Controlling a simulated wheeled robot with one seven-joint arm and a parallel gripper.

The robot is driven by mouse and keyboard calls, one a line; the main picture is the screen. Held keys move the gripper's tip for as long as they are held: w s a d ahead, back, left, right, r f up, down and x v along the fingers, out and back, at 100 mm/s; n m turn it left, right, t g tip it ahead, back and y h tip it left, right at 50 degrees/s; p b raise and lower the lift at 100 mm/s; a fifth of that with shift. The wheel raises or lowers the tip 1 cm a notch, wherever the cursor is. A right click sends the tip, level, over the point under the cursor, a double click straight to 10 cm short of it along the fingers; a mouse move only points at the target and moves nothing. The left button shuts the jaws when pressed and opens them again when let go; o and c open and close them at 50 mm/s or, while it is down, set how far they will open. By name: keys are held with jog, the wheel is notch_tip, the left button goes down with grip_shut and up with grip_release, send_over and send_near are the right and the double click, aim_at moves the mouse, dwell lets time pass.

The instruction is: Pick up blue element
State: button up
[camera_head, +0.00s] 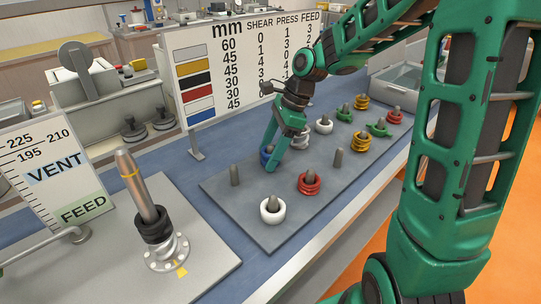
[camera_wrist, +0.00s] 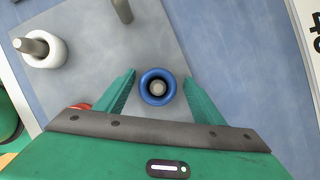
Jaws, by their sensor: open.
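The blue element (camera_wrist: 146,87) is a ring sitting around a grey peg on the grey board, seen from above in the wrist view. In the head view a bit of the blue element (camera_head: 264,158) shows behind my gripper's finger. My gripper (camera_wrist: 158,98) is open, with one finger on each side of the blue element and a gap to each. In the head view my gripper (camera_head: 283,150) points down over the board. The exact height of the fingertips against the ring is hard to tell.
The grey board (camera_head: 245,205) also holds a white ring (camera_head: 271,211), a red ring (camera_head: 309,184), an empty peg (camera_head: 235,175) and several green, yellow and white elements farther back. A metal post with black rings (camera_head: 153,225) stands at left. A chart sign (camera_head: 240,70) stands behind.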

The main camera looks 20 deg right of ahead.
jog(key=c, duration=1.3)
jog(key=shift+r, duration=0.1)
